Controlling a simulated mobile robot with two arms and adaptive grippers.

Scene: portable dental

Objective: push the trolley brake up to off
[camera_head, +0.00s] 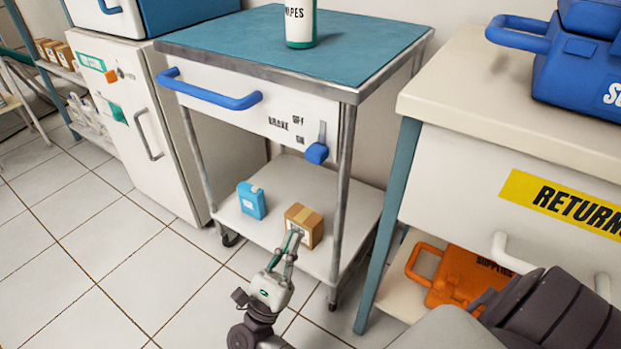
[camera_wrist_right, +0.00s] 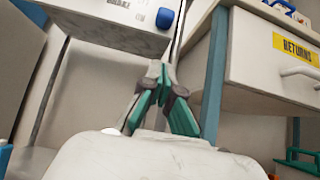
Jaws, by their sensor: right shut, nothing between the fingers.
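The trolley (camera_head: 230,42) has a teal top and a white drawer front. Its brake is a short lever with a blue knob (camera_head: 317,153) at the right of the drawer front. The knob hangs low, beside the lower "ON" label and below "OFF". In the right wrist view the blue knob (camera_wrist_right: 164,18) is at the top, beyond the fingertips. My right gripper (camera_head: 291,240) is shut and empty. It is below the knob and apart from it, in front of the lower shelf. My left gripper is not in view.
A blue box (camera_head: 252,200) and a brown carton (camera_head: 304,225) stand on the trolley's lower shelf. A blue drawer handle (camera_head: 208,92) sticks out at the left. A wipes tub (camera_head: 300,25) stands on top. A white cabinet (camera_head: 500,130) with a yellow returns label is close on the right.

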